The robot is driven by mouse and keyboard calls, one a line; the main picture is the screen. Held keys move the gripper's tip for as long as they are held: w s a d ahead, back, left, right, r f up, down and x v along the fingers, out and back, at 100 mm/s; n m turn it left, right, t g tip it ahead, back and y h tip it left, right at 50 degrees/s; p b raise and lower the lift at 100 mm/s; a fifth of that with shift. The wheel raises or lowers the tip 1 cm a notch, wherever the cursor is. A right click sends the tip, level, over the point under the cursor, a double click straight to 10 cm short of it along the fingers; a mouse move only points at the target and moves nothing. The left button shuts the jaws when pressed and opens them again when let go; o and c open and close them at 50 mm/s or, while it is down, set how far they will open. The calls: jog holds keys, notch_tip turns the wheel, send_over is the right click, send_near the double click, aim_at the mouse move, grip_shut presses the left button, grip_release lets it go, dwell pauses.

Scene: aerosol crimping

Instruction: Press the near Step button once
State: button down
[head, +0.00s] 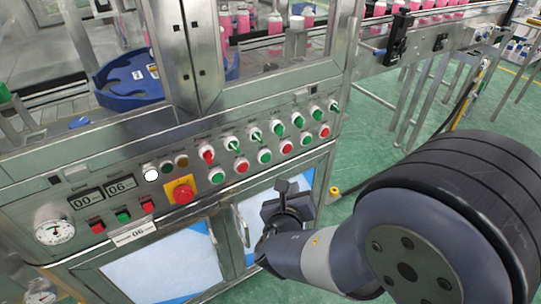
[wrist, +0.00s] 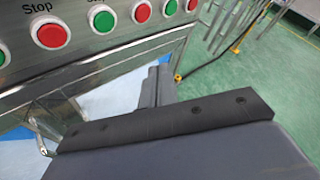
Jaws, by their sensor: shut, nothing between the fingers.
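The control panel (head: 110,190) runs along the front of the machine. Its labels are too small to read in the head view, so I cannot tell which button is the near Step button. A red, a green (head: 123,215) and another red button sit at its lower left, under two displays. A row of green and red buttons (head: 242,166) runs to the right. My gripper (head: 282,187) is shut and empty, below the right part of this row and apart from it. In the wrist view, my fingers (wrist: 156,84) are below a red button (wrist: 50,33) labelled "Stop".
A red emergency knob on a yellow plate (head: 182,190) sticks out mid-panel. Selector knobs (head: 256,135) line the row above the buttons. A door handle (head: 243,229) is left of my gripper.

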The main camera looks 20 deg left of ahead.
aim_at(266, 158)
jog(key=shift+a, duration=0.2)
jog(key=w+a+p, duration=0.1)
jog(key=w+a, duration=0.4)
jog(key=a, duration=0.1)
jog(key=shift+w+a+p, duration=0.3)
jog(key=shift+w+p, duration=0.05)
jog(key=shift+p, duration=0.05)
jog(key=shift+w+a, duration=0.1)
jog(key=shift+a, duration=0.05)
dwell(2.1)
jog(key=shift+w+a, duration=0.15)
jog(key=shift+a, duration=0.05)
